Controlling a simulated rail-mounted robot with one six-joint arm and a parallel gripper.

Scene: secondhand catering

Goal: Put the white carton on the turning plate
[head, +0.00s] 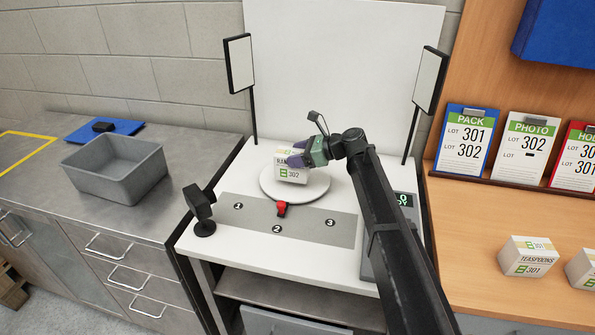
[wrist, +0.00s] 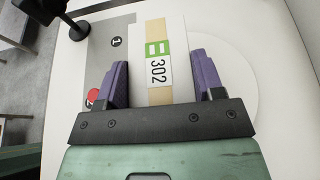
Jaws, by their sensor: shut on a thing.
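The white carton (head: 291,174), with a green mark and the number 302, is at the round white turning plate (head: 313,193). My gripper (head: 304,158) is shut on the carton from its upper right side in the head view. In the wrist view the carton (wrist: 160,65) lies between the two purple fingers of my gripper (wrist: 160,85), with the plate (wrist: 235,80) around and behind it. The carton appears on or just above the plate; I cannot tell if its base touches.
A grey strip (head: 260,226) marked 1, 2 and 3, a red piece (head: 281,209) and a small black camera (head: 200,208) are in front of the plate. Two lamps stand behind. A grey bin (head: 115,170) is at left; cartons (head: 528,258) and lot cards (head: 466,140) are at right.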

